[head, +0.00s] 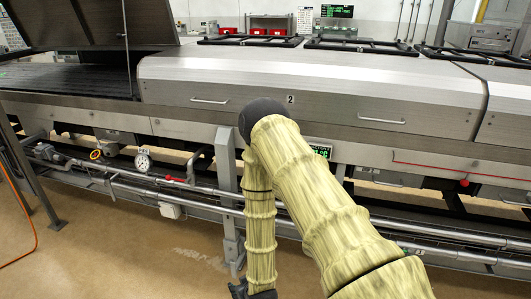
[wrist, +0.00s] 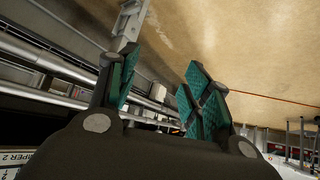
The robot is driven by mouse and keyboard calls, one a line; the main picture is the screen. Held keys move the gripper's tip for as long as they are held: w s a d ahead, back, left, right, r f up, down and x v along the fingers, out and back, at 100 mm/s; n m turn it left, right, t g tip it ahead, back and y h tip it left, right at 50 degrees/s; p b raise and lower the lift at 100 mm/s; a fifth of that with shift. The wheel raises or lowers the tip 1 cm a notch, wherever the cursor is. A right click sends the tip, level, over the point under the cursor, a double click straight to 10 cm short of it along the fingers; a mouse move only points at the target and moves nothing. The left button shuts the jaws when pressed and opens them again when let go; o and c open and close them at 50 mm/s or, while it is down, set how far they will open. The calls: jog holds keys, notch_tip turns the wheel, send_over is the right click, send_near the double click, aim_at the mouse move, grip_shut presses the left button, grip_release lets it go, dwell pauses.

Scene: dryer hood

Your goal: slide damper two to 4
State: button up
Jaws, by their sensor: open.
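My gripper (wrist: 160,88) shows in the wrist view with its teal-padded fingers spread and nothing between them. In the head view only a dark part of my gripper (head: 252,291) shows at the bottom edge, low in front of the machine. A white label (wrist: 45,162) reading "PER 2", its start cut off, is at the bottom left of the wrist view, beside my gripper's body. The damper's slider and its scale cannot be made out in either view. The hood panel marked 2 (head: 290,99) is on the machine behind my arm.
Horizontal pipes (head: 400,233) run along the machine's lower front, with an upright grey post (head: 228,185). A small green display (head: 321,151) is partly behind my arm. The floor in front is open.

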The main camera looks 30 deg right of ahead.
jog(key=w+d+r+t+h+b, duration=0.1)
jog(key=w+d+r+t, duration=0.2)
jog(key=w, duration=0.4)
jog(key=w+d+r+t+h+b, duration=0.1)
jog(key=w+d+r, duration=0.2)
jog(key=w+d, duration=0.3)
jog(key=w+d+r+m+t+h, duration=0.1)
jog(key=w+d+r+t+h, duration=0.1)
jog(key=w+d+r, duration=0.5)
jog(key=w+d+r+m+t+h+b, duration=0.1)
jog(key=w+d+r+t+h, duration=0.1)
jog(key=w+d+r+h, duration=0.2)
jog(key=w+d+r+m+t+h+b, duration=0.1)
jog(key=w+d+r+m+h, duration=0.1)
jog(key=w+d+r, duration=0.8)
jog(key=shift+w+d+r+t+h, duration=0.2)
jog(key=shift+d+r+h, duration=0.25)
jog(key=shift+d+r, duration=0.25)
jog(key=shift+w+d+r+t+h, duration=0.2)
jog(key=shift+d+r+h, duration=0.25)
jog(key=shift+r, duration=0.3)
